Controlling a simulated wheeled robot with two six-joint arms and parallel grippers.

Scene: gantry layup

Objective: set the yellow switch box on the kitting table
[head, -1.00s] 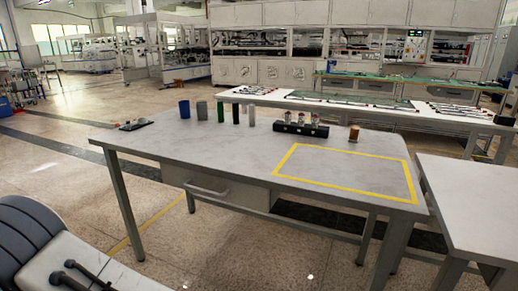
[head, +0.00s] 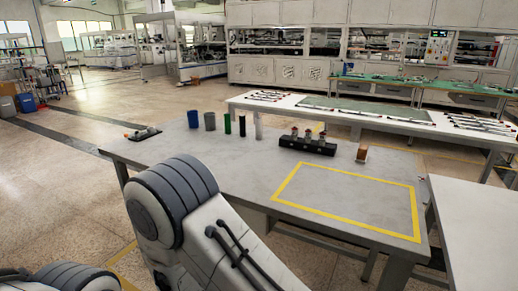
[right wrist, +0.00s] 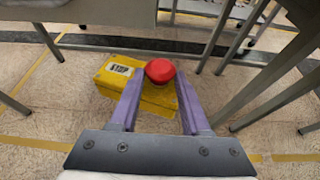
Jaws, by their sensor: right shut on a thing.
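The yellow switch box (right wrist: 115,77) with a red button (right wrist: 160,71) on top and a black-and-white label shows in the right wrist view. My right gripper (right wrist: 158,95) is shut on it, with a purple finger on each side. The box is held over open floor, close to table legs. The kitting table (head: 230,165) is grey, with a yellow rectangle marked on its right part; the inside of that rectangle is bare. My left gripper is not in the head view, and neither are my right gripper nor the box.
On the table's far side stand a blue cup (head: 194,119), a grey cup (head: 210,121), dark and green cylinders, a black holder (head: 307,146) and a small brown block (head: 362,153). A dark item (head: 143,134) lies at the left. A white table (head: 492,215) stands at the right.

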